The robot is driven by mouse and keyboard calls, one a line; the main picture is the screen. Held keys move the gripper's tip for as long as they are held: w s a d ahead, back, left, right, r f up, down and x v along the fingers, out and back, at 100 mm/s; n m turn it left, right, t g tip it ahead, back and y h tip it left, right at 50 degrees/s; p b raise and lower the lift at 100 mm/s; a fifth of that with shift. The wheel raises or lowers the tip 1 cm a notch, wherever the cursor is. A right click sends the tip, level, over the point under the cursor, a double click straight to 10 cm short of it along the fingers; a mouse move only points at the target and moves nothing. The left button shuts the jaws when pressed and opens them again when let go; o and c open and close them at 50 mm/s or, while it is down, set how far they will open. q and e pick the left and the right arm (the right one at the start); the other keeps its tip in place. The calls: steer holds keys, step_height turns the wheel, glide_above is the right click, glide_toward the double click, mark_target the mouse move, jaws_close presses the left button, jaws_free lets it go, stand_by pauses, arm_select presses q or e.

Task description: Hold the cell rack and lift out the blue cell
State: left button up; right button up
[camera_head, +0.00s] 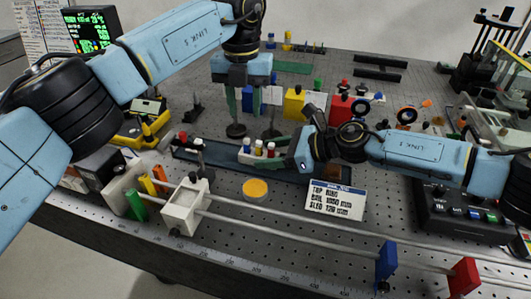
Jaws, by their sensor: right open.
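The cell rack (246,158) is a small pale block on a dark blue tray near the middle of the bench. Several small capped cells stand in it, with red and white showing; which one is the blue cell is hard to tell at this size. My right gripper (279,153) comes in from the right at the rack's right end, open, with green fingers close to it. Whether they touch the rack I cannot tell.
A dark blue tray (215,160) lies under the rack. In front are a yellow disc (255,188), a label card (336,200) and a rail with a white carriage (186,205). Yellow (293,104) and red (340,108) blocks stand behind. Dark posted stands are near the left gripper.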

steer(key=shift+x, duration=0.85)
